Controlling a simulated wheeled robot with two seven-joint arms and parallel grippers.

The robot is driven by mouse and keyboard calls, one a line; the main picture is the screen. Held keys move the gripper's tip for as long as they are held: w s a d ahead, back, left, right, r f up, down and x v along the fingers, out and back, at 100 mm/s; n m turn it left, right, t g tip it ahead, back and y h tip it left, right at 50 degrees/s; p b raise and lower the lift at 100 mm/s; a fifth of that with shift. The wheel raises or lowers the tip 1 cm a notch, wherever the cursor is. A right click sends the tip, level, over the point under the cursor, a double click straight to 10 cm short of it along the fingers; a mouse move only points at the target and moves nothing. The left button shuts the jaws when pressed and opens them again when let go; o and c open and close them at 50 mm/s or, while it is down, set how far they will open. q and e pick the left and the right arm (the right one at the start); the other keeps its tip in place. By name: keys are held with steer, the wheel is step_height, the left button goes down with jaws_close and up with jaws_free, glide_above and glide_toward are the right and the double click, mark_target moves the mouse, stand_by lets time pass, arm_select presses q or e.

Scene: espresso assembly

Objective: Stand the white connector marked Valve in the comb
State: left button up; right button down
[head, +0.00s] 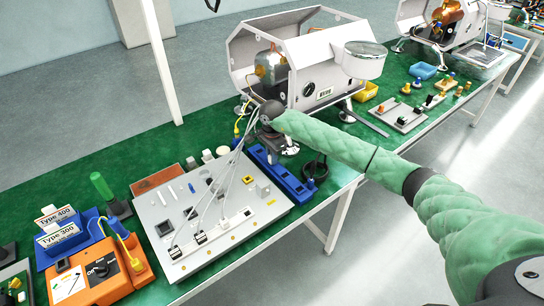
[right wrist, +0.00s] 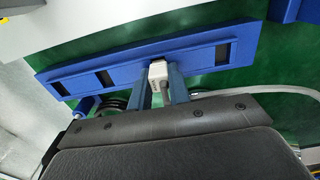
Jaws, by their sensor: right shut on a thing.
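The blue comb (head: 283,178) lies on the green table along the right edge of the grey panel board. In the right wrist view the comb (right wrist: 190,58) crosses the upper part as a long blue bar with dark slots. My right gripper (head: 289,150) is over the comb's far end in the head view. In the right wrist view its fingers (right wrist: 161,82) are shut on a small white connector (right wrist: 158,71), which shows against the comb's near edge. I cannot tell whether the connector touches the comb or sits in a slot. Its marking is not readable. My left gripper is not in view.
The grey panel board (head: 215,235) with cables stands left of the comb. The espresso machine (head: 310,75) is just behind my gripper. A dark cable coil (head: 316,167) lies right of the comb, near the table edge. An orange box (head: 104,278) is at the front left.

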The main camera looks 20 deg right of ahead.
stand_by(0.4)
steer(key=c, duration=1.2)
jaws_free()
steer(key=shift+c, duration=0.2)
steer(key=shift+r, duration=0.15)
steer(key=shift+r+p, duration=0.65)
steer(key=shift+r, duration=2.2)
